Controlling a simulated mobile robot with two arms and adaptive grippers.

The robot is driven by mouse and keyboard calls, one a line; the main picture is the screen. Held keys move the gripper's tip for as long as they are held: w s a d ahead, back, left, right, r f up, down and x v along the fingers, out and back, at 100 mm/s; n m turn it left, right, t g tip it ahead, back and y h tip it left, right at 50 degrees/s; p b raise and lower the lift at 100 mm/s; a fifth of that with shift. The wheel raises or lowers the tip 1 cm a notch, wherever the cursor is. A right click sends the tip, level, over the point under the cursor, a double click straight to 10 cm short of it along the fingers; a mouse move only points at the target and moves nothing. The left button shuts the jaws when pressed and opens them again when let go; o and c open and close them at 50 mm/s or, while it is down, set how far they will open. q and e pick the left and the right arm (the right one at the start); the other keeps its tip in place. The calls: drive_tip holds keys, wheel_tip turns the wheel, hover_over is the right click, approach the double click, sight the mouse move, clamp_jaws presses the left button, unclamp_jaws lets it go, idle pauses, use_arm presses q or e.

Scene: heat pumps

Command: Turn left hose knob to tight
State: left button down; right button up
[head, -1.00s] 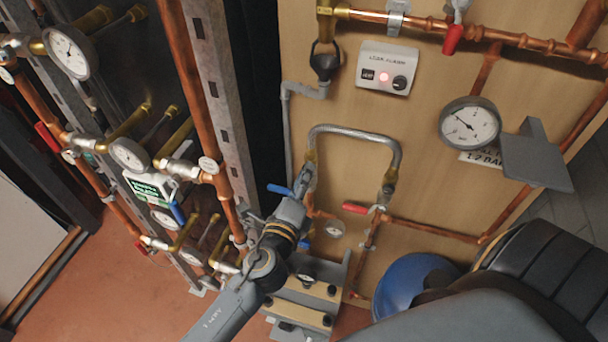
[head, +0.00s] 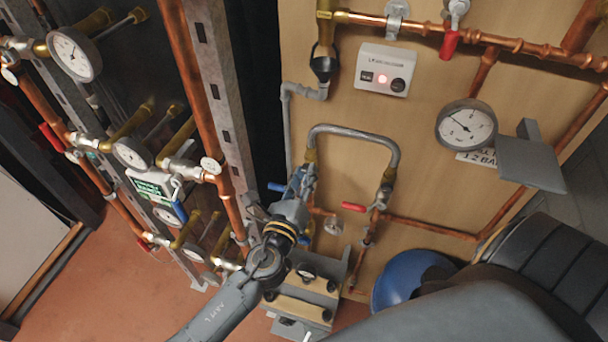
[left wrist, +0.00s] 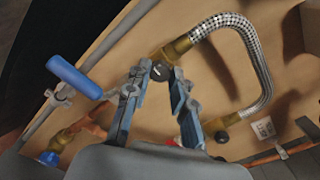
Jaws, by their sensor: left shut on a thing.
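The braided metal hose (head: 352,130) arches on the wooden panel in the head view, with a brass fitting at each end. It also shows in the left wrist view (left wrist: 258,62). A dark round knob (left wrist: 160,69) sits at the hose's left end, by the brass fitting. My left gripper (head: 303,181) reaches this end from below. In the left wrist view its two fingers (left wrist: 160,78) stand on either side of the knob, shut on it. In the head view the gripper hides the knob. My right gripper is not in view.
A blue lever handle (left wrist: 75,77) sticks out close left of the gripper. A red lever (head: 353,207) is on the right valve. Copper pipes and gauges (head: 467,125) surround the panel. A blue round vessel (head: 402,279) stands low right. Open floor (head: 85,285) shows lower left.

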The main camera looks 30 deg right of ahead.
use_arm(q)
drive_tip(key=shift+f, duration=0.1)
drive_tip(key=c, duration=1.1)
unclamp_jaws()
drive_tip(key=v, duration=1.2)
